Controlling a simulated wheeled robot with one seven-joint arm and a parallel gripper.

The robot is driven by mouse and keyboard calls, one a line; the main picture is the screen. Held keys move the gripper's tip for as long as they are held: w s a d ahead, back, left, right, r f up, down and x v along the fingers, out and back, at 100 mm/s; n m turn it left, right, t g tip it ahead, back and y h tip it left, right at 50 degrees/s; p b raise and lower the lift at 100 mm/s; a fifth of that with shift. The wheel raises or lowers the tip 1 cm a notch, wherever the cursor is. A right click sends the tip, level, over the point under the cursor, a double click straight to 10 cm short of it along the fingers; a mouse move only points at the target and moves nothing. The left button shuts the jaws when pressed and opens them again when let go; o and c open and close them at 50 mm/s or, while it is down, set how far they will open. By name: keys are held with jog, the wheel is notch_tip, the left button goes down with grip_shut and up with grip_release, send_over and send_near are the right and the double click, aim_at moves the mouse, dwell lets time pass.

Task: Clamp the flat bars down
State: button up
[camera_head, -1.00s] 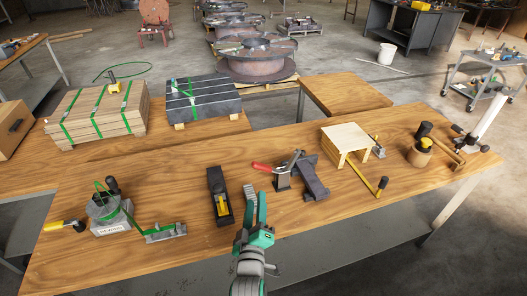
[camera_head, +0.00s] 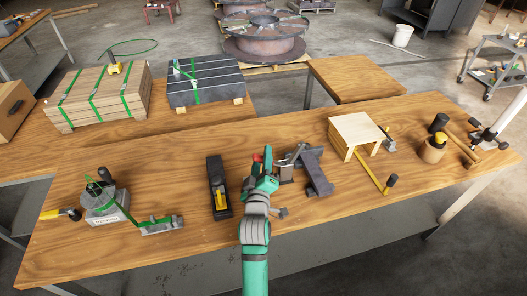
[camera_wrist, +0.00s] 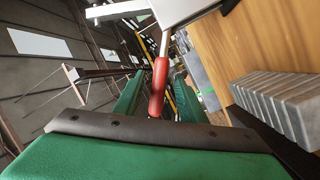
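The toggle clamp (camera_head: 287,172) stands on the workbench, with its red handle (camera_head: 257,158) reaching left. Dark grey flat bars (camera_head: 319,176) lie right beside the clamp. Grey bar-like pieces (camera_wrist: 285,100) show at the right of the wrist view; I cannot tell for sure if they are the same bars. My gripper (camera_head: 265,180) is at the handle, left of the clamp base, and partly hides the handle. In the wrist view the red handle (camera_wrist: 158,88) stands between my two green fingers, with gaps beside it. My gripper looks open around it.
A black block plane-like tool (camera_head: 218,188) lies close left of my gripper. A small wooden stand (camera_head: 356,130) and a yellow bar with a black grip (camera_head: 375,178) are to the right. A green-strapped device (camera_head: 105,205) sits at the left.

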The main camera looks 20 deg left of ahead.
jog(key=shift+x, duration=1.6)
jog(key=shift+d, duration=0.1)
grip_shut()
jog(key=shift+w, duration=0.1)
jog(key=w+d+r+m+g+y, duration=0.1)
jog(key=w+d+r+m+g, duration=0.1)
jog(key=d+m, duration=0.3)
jog(key=shift+w+d+r+m+g, duration=0.25)
jog(key=shift+w+m+g, duration=0.6)
jog(key=shift+m, duration=1.25)
grip_release()
